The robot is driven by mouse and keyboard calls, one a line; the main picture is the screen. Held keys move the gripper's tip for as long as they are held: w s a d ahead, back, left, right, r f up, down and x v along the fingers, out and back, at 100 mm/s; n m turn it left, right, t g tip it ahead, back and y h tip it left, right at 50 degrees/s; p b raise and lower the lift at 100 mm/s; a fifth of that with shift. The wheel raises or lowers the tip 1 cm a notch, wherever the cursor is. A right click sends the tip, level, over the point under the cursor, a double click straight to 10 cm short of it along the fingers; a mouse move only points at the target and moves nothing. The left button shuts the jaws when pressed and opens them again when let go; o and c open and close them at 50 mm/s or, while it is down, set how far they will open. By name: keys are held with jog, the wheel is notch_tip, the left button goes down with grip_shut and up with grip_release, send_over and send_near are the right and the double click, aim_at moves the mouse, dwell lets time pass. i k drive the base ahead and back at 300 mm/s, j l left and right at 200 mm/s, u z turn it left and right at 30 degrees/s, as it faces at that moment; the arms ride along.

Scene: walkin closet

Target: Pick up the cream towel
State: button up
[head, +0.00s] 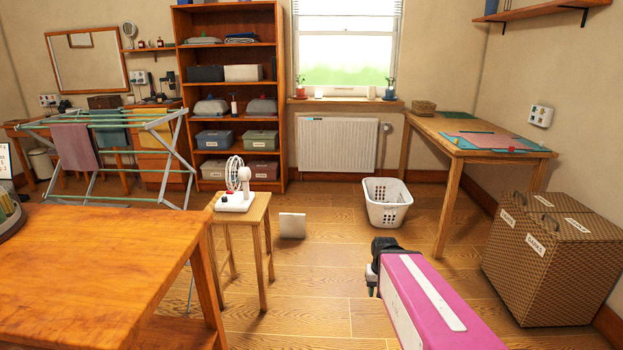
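I cannot make out a cream towel in the head view. A drying rack (130,122) at the left holds a mauve towel (75,146), a teal cloth (112,136) and a mustard-yellow cloth (155,130). Folded cloths lie on the upper shelves of the wooden shelf unit (183,110); their colours look grey and dark blue. My gripper (376,275) is at the lower middle, at the end of my magenta arm, over bare floor and far from the rack. Its fingers are mostly hidden, so I cannot tell whether it is open.
A wooden table (85,265) fills the lower left. A stool (240,215) with a white fan (237,185) stands beside it. A white laundry basket (386,205) stands near the radiator (337,146). A craft table (450,135) and wicker hampers (545,255) are right. Middle floor is mostly clear.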

aim_at(291, 225)
jog(key=i, duration=1.75)
jog(key=i+u, duration=0.2)
jog(key=i, duration=0.35)
jog(key=i+l+u, duration=0.25)
jog(key=i, duration=0.3)
jog(key=i+l+u, duration=0.2)
jog(key=i, duration=0.3)
